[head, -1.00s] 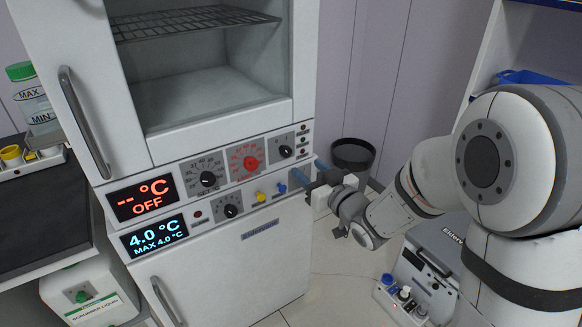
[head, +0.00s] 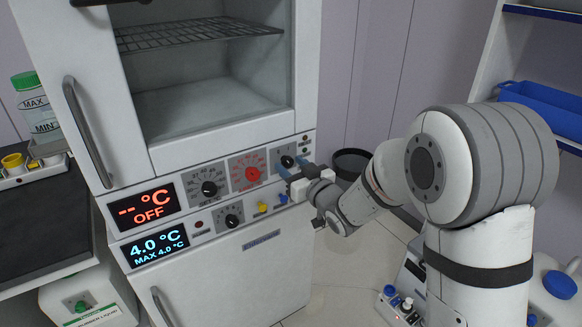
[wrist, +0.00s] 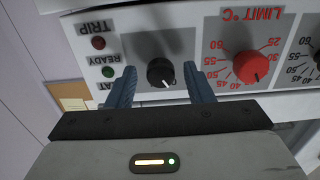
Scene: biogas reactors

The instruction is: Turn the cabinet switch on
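The cabinet (head: 215,148) has a control panel with a small black rotary switch (head: 287,161) near its right end. In the wrist view the black switch (wrist: 161,72) sits on a grey plate, its white mark pointing down and slightly right. My gripper (head: 294,168) is open, its two blue fingers at the panel. In the wrist view the fingers of my gripper (wrist: 160,82) stand on either side of the switch, with gaps between; whether the tips touch the panel I cannot tell. The upper display (head: 152,207) reads "-- °C OFF" in red.
A red limit dial (wrist: 252,66) is close beside the right finger. TRIP (wrist: 99,43) and READY (wrist: 108,72) lamps are left of the switch. Below are a yellow knob (head: 262,208) and a lower display (head: 157,248) reading 4.0 °C. A black bin (head: 350,163) stands behind my arm.

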